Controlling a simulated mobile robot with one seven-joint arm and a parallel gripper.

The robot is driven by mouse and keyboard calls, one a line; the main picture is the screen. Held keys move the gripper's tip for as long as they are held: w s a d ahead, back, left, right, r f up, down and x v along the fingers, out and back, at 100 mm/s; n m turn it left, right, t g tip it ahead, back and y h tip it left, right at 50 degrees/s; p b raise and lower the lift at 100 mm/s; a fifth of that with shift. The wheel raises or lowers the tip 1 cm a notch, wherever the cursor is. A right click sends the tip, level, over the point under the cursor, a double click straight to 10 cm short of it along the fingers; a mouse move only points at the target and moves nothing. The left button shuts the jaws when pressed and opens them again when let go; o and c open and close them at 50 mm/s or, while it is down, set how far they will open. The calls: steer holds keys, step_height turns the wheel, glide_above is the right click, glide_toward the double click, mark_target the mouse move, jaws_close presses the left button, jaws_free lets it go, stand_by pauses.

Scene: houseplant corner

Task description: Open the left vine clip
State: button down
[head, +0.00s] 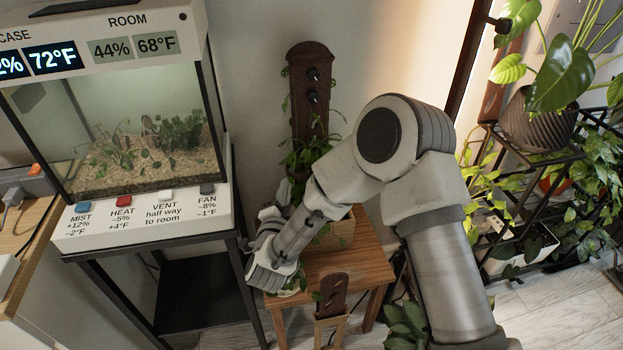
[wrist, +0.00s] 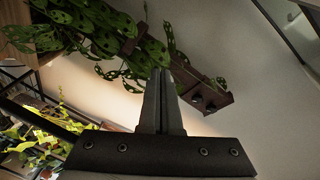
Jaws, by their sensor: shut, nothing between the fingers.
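A dark wooden post (head: 308,120) stands against the wall with a leafy vine (head: 303,158) around its lower half. Two small dark fittings, an upper one (head: 313,74) and a lower one (head: 311,96), sit on its bare top; I cannot tell whether either is a vine clip. The wrist view shows the post (wrist: 214,92) tilted, with the vine (wrist: 88,28) and a brown crosspiece (wrist: 131,44) over the stems that may be a clip. My gripper (wrist: 163,75) is shut and empty, its tips appearing near the post and leaves. The head view mostly hides its fingers behind my wrist.
A wooden stool (head: 345,265) carries a planter (head: 341,232) at the post's foot. A glass terrarium (head: 140,125) is close on the left. A plant rack (head: 545,190) fills the right side.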

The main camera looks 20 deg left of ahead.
steer(key=w+d+r+n+g+y, duration=0.1)
steer(key=w+d+r+n+g, duration=0.1)
steer(key=d+r+n, duration=0.35)
steer(key=w+d+r+n+g, duration=0.1)
steer(key=d+r+n+g, duration=0.15)
steer(key=d+r, duration=0.5)
steer(key=s+d+r+n+g+h, duration=0.1)
steer(key=s+d+r+g+h, duration=0.15)
steer(key=s+d, duration=0.65)
steer(key=s+d+r+n+g+h, duration=0.15)
steer(key=s+d+r+g, duration=0.35)
steer(key=d, duration=0.7)
steer(key=w+a+f, duration=0.5)
steer(key=w+a, duration=0.3)
steer(key=w, duration=0.2)
steer(key=w+a+f+y+b, duration=0.1)
steer(key=w+a+f+y, duration=0.1)
steer(key=w+a+f, duration=0.4)
steer(key=w+a+f+y+b, duration=0.1)
steer(key=w+a+f+y, duration=0.1)
steer(key=w+a+f, duration=0.5)
steer(key=shift+w+a+f+g+b, duration=0.3)
steer(key=shift+a+f, duration=2.95)
steer(key=shift+a, duration=1.55)
